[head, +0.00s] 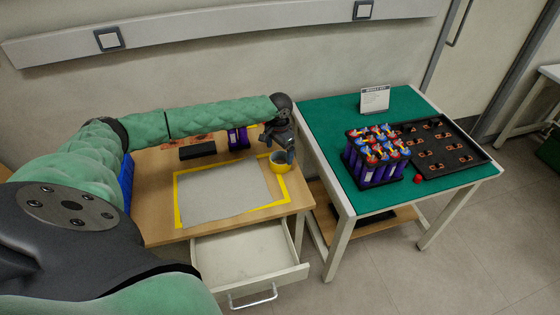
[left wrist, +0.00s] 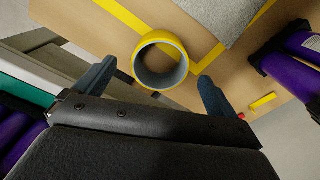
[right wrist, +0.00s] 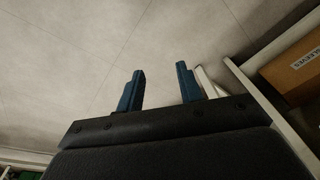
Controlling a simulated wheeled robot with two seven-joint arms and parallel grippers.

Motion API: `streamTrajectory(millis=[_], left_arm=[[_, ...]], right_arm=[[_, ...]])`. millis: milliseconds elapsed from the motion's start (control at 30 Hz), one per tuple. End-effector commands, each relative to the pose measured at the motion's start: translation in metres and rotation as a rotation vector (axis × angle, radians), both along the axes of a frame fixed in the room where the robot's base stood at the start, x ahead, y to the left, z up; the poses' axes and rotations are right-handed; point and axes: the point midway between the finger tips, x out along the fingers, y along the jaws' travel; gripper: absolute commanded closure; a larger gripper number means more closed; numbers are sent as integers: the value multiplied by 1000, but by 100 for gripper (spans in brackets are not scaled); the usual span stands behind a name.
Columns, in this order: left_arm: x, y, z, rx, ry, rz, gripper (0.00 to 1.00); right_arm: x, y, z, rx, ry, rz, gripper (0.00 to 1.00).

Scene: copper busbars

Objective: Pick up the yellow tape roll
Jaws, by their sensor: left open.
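The yellow tape roll (head: 279,160) lies at the right edge of the wooden table, next to the yellow-bordered grey mat. In the left wrist view the roll (left wrist: 160,62) shows its yellow outside and grey inner ring. My left gripper (head: 283,150) is just above the roll in the head view. In the left wrist view its blue fingers (left wrist: 155,85) are open, one to each side of the roll, with nothing held. My right gripper (right wrist: 160,85) shows only in its own wrist view; its fingers are apart and empty above the floor.
The grey mat (head: 225,190) covers the table's middle. A drawer (head: 248,255) is pulled open in front. Purple cylinders (head: 238,138) stand at the back. The green table (head: 320,120) to the right holds a purple battery pack (head: 375,170) and a black tray (head: 440,168).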

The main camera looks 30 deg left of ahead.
Motion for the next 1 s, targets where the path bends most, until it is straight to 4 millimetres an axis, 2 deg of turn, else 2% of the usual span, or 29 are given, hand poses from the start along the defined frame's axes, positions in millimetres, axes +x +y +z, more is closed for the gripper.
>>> streamTrajectory(millis=[133,400,567,900,933,1000], left_arm=[[2,0,-6,0,0,0,4],[7,0,-30,0,0,1,4],[6,0,-47,0,0,-1,4],[6,0,-53,1,-1,-2,4],[6,0,-53,1,-1,-2,6],[6,0,-53,1,-1,-2,20]], right_arm=[[-2,-1,-13,-2,3,0,64],[-9,-6,-58,-10,6,-1,64],[-14,-9,-77,-13,7,-1,64],[-15,-10,-84,-14,5,-1,64],[-15,-9,-84,-14,5,-1,64],[-15,-9,-84,-14,5,-1,64]])
